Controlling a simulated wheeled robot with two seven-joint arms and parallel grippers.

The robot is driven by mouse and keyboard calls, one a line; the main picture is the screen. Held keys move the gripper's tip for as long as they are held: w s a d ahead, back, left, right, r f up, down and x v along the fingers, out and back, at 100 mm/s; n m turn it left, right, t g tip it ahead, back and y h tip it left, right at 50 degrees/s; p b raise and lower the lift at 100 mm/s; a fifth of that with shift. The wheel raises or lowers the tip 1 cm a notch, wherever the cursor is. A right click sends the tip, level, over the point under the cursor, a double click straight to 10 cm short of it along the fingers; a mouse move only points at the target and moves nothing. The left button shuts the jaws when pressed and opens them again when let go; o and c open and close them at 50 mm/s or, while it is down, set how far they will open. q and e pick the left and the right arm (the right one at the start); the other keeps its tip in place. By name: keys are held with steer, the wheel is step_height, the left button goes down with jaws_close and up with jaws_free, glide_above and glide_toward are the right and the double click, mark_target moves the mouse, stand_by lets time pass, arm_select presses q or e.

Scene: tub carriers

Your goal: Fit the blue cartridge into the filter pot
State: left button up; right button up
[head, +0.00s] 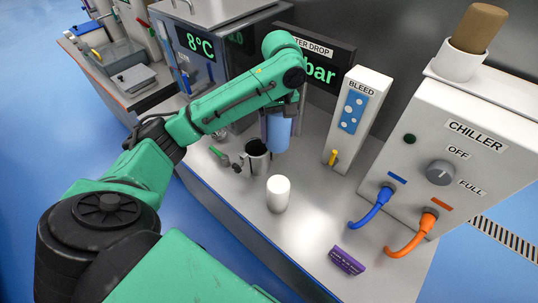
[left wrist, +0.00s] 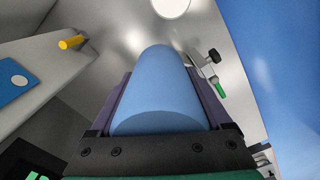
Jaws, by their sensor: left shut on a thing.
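The blue cartridge (head: 279,132) is a plain light-blue cylinder, and it fills the middle of the left wrist view (left wrist: 160,95). My left gripper (head: 276,118) is shut on it, with a finger along each side, and holds it roughly upright. The filter pot (head: 257,160) looks like an open grey metal pot with a dark inside, standing on the counter. The cartridge is just right of and above the pot in the head view and seems apart from it. In the left wrist view the cartridge hides most of the pot. My right gripper is not in view.
A white cylinder (head: 278,194) stands on the counter in front of the pot. A green-handled tool (head: 219,156) lies left of it. The BLEED panel (head: 357,115) and chiller box (head: 440,160) with blue and orange hoses stand right. A purple label block (head: 346,262) lies near the front.

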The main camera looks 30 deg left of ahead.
arm_select(q)
steer(key=f, duration=0.5)
steer(key=s+f, duration=0.1)
steer(key=f, duration=0.9)
steer(key=shift+s+f, duration=0.1)
steer(key=shift+s, duration=0.3)
step_height(320, 180, down, 3)
steer(key=shift+s+r+p, duration=0.15)
steer(key=shift+p, duration=0.15)
steer(key=shift+f, duration=0.2)
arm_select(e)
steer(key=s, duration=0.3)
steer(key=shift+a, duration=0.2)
arm_select(q)
steer(key=o, duration=1.2)
steer(key=shift+f, duration=0.1)
steer(key=shift+o, duration=1.4)
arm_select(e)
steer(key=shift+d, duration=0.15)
